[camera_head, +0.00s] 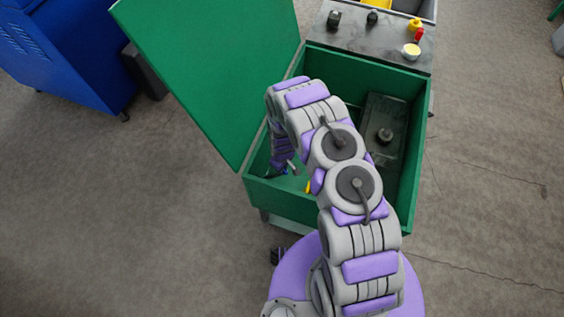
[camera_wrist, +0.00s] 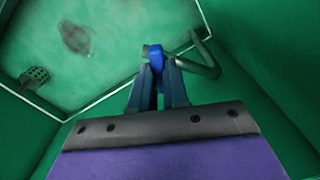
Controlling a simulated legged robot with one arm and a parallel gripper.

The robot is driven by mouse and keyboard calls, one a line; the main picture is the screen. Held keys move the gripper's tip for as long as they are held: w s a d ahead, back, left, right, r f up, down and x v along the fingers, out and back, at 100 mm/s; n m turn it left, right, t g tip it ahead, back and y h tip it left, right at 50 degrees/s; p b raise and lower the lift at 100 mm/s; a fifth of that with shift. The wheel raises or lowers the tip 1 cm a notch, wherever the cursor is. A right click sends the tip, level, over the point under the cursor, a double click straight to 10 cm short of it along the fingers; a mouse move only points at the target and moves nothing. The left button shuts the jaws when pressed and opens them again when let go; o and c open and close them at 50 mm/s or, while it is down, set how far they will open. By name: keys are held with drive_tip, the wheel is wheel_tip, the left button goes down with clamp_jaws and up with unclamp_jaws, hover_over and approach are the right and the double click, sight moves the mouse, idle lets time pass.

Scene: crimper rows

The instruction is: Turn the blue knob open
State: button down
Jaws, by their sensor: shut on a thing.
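The blue knob (camera_wrist: 154,58) shows in the wrist view between the tips of my gripper (camera_wrist: 156,78). The two dark fingers are shut on it, and they hide part of its sides. A curved green pipe (camera_wrist: 207,58) is just right of the knob. In the head view my gripper (camera_head: 283,163) is low inside the left part of the green open-topped box (camera_head: 420,150). The knob cannot be made out clearly there, as my arm and gripper cover that area.
The green lid (camera_head: 215,75) stands open on the left. A grey unit with a round cap (camera_head: 385,135) is inside the box at right. A blue cabinet (camera_head: 70,50) stands far left.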

drive_tip(key=shift+n+p, duration=1.85)
drive_tip(key=shift+n, duration=0.45)
drive_tip(key=c, duration=1.1)
unclamp_jaws()
wheel_tip(320, 180, up, 17)
drive_tip(key=p, duration=0.9)
drive_tip(key=shift+w+r+p, duration=0.1)
drive_tip(key=shift+p, duration=0.3)
